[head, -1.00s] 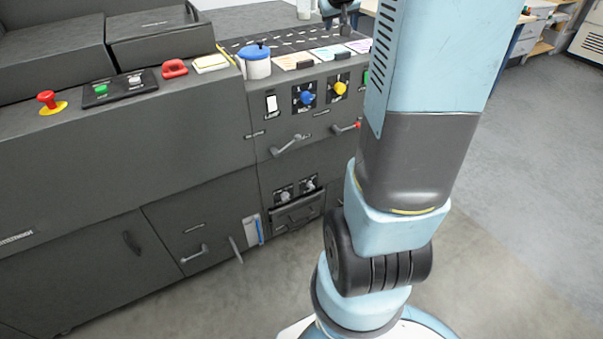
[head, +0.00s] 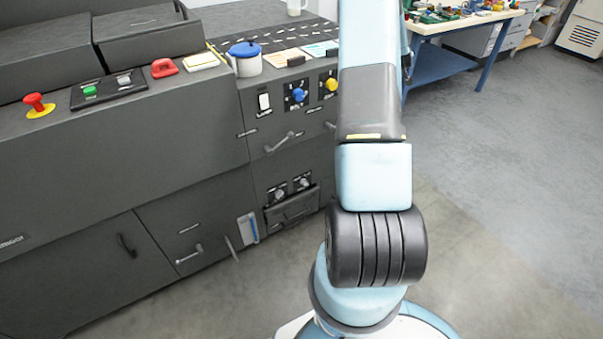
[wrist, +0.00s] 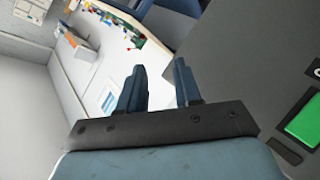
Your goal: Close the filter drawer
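In the head view, a small dark drawer front (head: 292,208) with a handle sits low on the grey machine, below two small knobs. It seems to stand out a little from the panel. It is probably the filter drawer, but I cannot read its label. My gripper shows in the wrist view (wrist: 159,80), with its two blue fingers apart and nothing between them. In the head view the gripper is hidden behind my raised arm. The green button at the right of the wrist view is near the gripper, and the drawer is not visible there.
The machine (head: 70,180) carries a red stop button (head: 36,103), a blue-lidded pot (head: 245,58), a lever handle (head: 284,141) and a lower handle (head: 189,255). A blue-legged workbench (head: 445,65) with small parts stands behind right. The floor (head: 500,190) at right is clear.

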